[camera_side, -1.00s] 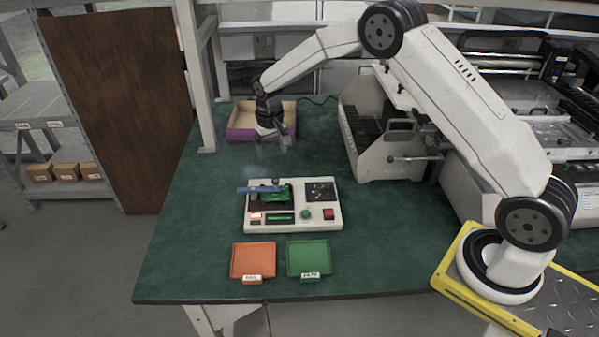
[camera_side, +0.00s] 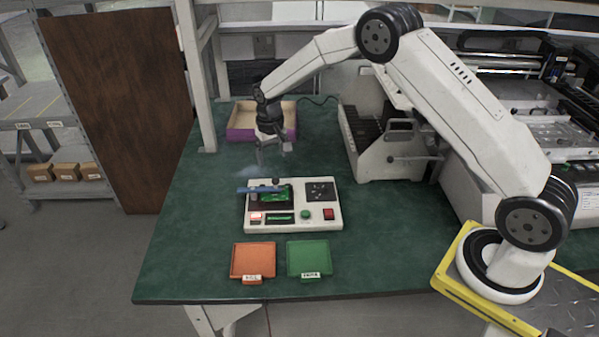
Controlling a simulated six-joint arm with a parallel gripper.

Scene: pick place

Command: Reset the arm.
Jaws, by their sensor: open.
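My gripper (camera_side: 272,158) hangs above the table, behind the white test box and in front of the purple-edged tray. It points down, is open and shows nothing between its fingers. The white test box (camera_side: 327,214) stands on the green table. A green circuit board (camera_side: 277,193) lies on its upper left part, with a blue bar (camera_side: 258,189) across it. My gripper is apart from the board and the box.
An orange tray (camera_side: 252,260) and a green tray (camera_side: 308,258) lie in front of the box. A purple-edged tray (camera_side: 240,134) stands at the back. A white machine (camera_side: 385,165) stands to the right. The table's left side (camera_side: 185,240) is clear.

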